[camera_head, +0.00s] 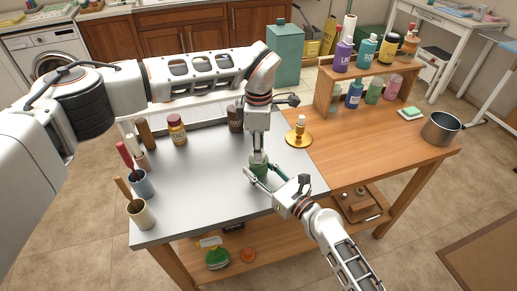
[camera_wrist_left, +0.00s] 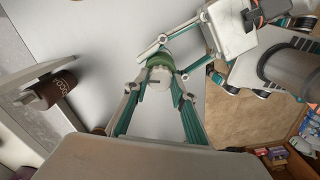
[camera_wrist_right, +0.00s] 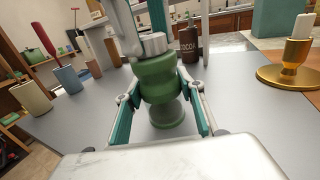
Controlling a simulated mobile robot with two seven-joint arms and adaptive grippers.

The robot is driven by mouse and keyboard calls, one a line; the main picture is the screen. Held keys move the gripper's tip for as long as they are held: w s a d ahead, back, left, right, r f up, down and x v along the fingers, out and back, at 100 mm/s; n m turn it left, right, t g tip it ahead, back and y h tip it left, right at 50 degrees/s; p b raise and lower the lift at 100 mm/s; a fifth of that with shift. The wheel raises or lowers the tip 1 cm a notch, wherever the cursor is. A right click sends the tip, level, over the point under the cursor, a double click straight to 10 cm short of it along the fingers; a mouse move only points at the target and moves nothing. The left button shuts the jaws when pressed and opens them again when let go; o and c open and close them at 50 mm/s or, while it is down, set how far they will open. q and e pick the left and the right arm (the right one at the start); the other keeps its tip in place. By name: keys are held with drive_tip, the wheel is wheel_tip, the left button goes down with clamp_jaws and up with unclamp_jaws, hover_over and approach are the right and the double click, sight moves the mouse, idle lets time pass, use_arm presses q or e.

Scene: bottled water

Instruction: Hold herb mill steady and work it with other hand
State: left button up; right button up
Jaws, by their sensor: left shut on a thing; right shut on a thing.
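The herb mill (camera_head: 258,170) is green and stands upright on the grey part of the table top. In the right wrist view its green body (camera_wrist_right: 158,80) has a narrow waist, a round foot and a silver top (camera_wrist_right: 152,45). My left gripper (camera_head: 258,153) comes down from above and is shut on the silver top; the left wrist view shows its fingers at the mill (camera_wrist_left: 160,62). My right gripper (camera_head: 262,182) reaches in from the front right and is shut around the green body. Its fingertips are partly hidden behind the mill.
A yellow-labelled jar (camera_head: 177,131), a blue cup (camera_head: 140,185) and a cream cup (camera_head: 140,215) stand at left. The grey surface left of the mill is clear.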

use_arm(q)
drive_tip(key=n, duration=1.4)
drive_tip(key=shift+n, duration=0.3)
drive_tip(key=n, duration=0.3)
drive_tip(key=shift+n, duration=0.3)
drive_tip(key=n, duration=0.3)
drive_tip(key=shift+n, duration=0.4)
drive_tip(key=n, duration=0.6)
drive_tip(key=shift+d, duration=0.1)
